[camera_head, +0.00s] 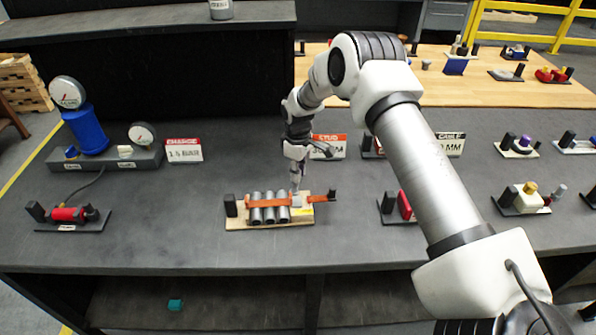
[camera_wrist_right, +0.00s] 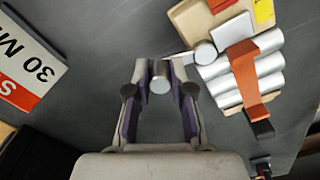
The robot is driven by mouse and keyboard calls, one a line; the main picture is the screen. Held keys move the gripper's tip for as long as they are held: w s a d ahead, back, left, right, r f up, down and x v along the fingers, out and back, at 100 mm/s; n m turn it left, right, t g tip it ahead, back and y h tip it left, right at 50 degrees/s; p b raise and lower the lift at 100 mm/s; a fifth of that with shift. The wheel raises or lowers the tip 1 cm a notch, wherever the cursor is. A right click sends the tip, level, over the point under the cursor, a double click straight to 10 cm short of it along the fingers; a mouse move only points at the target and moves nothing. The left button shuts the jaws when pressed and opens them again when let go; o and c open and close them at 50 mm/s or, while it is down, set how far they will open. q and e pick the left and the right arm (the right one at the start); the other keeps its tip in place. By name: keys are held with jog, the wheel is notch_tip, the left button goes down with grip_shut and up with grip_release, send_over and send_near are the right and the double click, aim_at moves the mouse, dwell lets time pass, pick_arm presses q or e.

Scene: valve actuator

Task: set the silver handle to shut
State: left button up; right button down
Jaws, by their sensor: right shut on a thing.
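The silver handle (camera_wrist_right: 160,84) shows in the right wrist view as a round-ended knob. A thin rod runs from it to a round silver hub (camera_wrist_right: 205,52) beside the fixture's light block. My right gripper (camera_wrist_right: 160,72) is shut on the knob, with one finger on each side. In the head view my right gripper (camera_head: 297,183) reaches down to the right part of the wooden-based fixture (camera_head: 240,223). There the handle is too small and covered to make out. The fixture carries several silver cylinders (camera_wrist_right: 240,65) under an orange strap (camera_wrist_right: 246,72). My left gripper is not in view.
A STUD sign (camera_head: 328,146) stands behind the fixture. A gauge stand (camera_head: 85,130) and a red device (camera_head: 68,214) are at the left. A red clamp (camera_head: 404,204) and several small fixtures are at the right. The bench between the red device and the fixture is clear.

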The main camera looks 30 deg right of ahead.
jog(key=shift+s+d+m, duration=0.1)
jog(key=shift+s+m, duration=0.1)
jog(key=shift+m, duration=0.2)
dwell(0.5)
jog(key=m, duration=0.1)
jog(key=s+m, duration=0.1)
jog(key=m, duration=0.1)
jog(key=shift+d+p, duration=0.35)
jog(key=shift+p, duration=0.05)
jog(key=shift+s+d+m+p, duration=0.15)
jog(key=shift+s+m+p, duration=0.25)
jog(key=shift+m, duration=0.65)
jog(key=shift+s+d+m+p, duration=0.1)
jog(key=shift+s+m+p, duration=0.3)
jog(key=shift+m, duration=0.65)
jog(key=shift+s, duration=0.15)
jog(key=c, duration=1.2)
grip_release()
jog(key=shift+o, duration=0.9)
jog(key=shift+d+f, duration=0.1)
